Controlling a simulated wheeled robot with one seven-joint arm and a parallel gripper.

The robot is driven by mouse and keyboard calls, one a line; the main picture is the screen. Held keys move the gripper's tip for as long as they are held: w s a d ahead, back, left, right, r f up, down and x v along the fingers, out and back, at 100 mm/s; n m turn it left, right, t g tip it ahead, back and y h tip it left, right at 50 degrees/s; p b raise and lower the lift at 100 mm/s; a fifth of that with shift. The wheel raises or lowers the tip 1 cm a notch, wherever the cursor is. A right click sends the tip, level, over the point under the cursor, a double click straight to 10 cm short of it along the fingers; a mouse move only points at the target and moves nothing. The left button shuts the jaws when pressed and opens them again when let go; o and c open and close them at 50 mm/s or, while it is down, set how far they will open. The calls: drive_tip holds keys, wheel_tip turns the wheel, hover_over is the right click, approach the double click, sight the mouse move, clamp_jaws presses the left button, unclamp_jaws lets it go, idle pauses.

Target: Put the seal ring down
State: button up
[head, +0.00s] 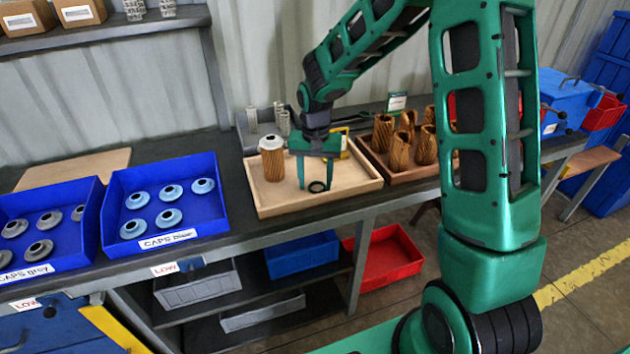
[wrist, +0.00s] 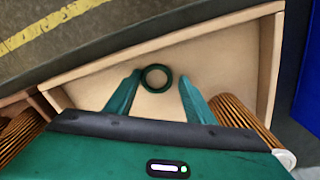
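The seal ring (head: 317,187) is a small dark ring. It appears to lie flat on the floor of the light wooden tray (head: 360,189), near its front edge. It also shows in the wrist view (wrist: 146,85), between the fingertips. My gripper (head: 315,187) points down over the tray with one finger on either side of the ring. In the wrist view my gripper (wrist: 159,78) is spread wider than the ring, with a clear gap on the right and a very small one on the left. An orange pleated cartridge with a pale cap (head: 272,160) stands at the tray's left.
A brown wooden tray (head: 374,158) with several uncapped cartridges stands to the right. Blue bins of blue caps (head: 213,211) and grey caps (head: 88,230) stand to the left. A grey container (head: 246,140) with pale cylinders sits behind the light tray. The tray's right part is clear.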

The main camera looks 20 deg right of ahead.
drive_tip(key=shift+s+d+f+g, duration=0.3)
drive_tip(key=shift+s+d+f, duration=0.1)
drive_tip(key=shift+s+f, duration=0.25)
drive_tip(key=shift+w+d+r, duration=0.1)
drive_tip(key=shift+w+r, duration=0.25)
drive_tip(key=shift+r, duration=0.1)
drive_tip(key=shift+w+r, duration=0.9)
drive_tip(key=shift+r, duration=0.1)
wheel_tip(320, 180, up, 10)
drive_tip(key=s, duration=0.1)
drive_tip(key=shift+s+a, duration=0.2)
drive_tip(key=shift+a, duration=0.05)
drive_tip(key=s+d+r+m, duration=0.1)
drive_tip(key=s+d+r, duration=0.1)
drive_tip(key=s+d, duration=0.75)
drive_tip(key=s+d+r, duration=0.2)
drive_tip(key=s+d, duration=0.5)
drive_tip(key=s, duration=0.6)
drive_tip(key=s+f, duration=0.2)
drive_tip(key=s, duration=0.7)
drive_tip(key=shift+f, duration=0.2)
